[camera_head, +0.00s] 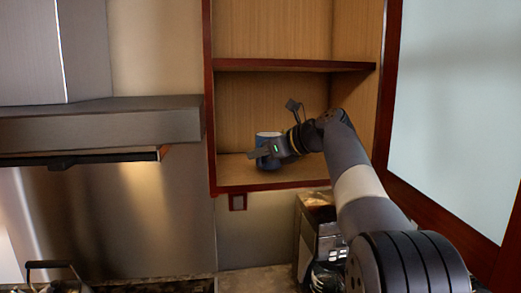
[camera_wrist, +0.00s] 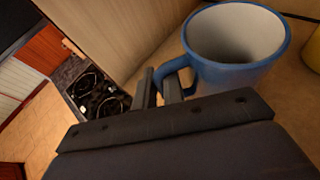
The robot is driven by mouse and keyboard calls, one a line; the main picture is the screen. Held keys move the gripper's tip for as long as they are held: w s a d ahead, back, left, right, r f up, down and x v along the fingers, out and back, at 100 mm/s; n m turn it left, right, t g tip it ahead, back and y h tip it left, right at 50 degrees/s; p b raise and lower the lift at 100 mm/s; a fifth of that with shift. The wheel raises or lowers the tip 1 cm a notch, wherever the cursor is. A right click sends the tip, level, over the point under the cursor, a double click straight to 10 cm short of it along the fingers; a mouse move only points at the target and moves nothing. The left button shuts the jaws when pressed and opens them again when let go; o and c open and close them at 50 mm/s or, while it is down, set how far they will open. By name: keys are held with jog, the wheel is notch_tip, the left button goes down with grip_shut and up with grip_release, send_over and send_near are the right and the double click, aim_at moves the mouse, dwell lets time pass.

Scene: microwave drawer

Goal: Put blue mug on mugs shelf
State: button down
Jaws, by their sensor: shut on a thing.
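The blue mug (camera_head: 268,160) is at the lower compartment of the open wooden cabinet, at or just above its bottom shelf (camera_head: 232,171). In the wrist view the blue mug (camera_wrist: 236,45) looks upright, with a white, empty inside. My gripper (camera_head: 274,150) reaches into the compartment from the right. In the wrist view my gripper (camera_wrist: 163,88) is shut on the mug's handle, at the mug's left side. I cannot tell whether the mug's base touches the shelf.
A middle shelf (camera_head: 290,65) runs above my gripper. The cabinet door (camera_head: 455,110) stands open at the right. A range hood (camera_head: 100,128) is at the left. A yellow thing (camera_wrist: 312,50) stands at the right edge of the wrist view, beside the mug.

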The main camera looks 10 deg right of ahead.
jog(key=shift+f, duration=0.5)
jog(key=shift+s+f, duration=0.1)
jog(key=shift+f, duration=0.25)
jog(key=c, duration=1.4)
grip_release()
jog(key=shift+c, duration=0.2)
jog(key=b+v, duration=0.1)
jog(key=v, duration=1)
jog(key=shift+b, duration=0.3)
jog(key=shift+a+f, duration=0.1)
jog(key=shift+a, duration=0.05)
jog(key=p+x, duration=0.1)
jog(key=x, duration=1)
jog(key=shift+r, duration=0.25)
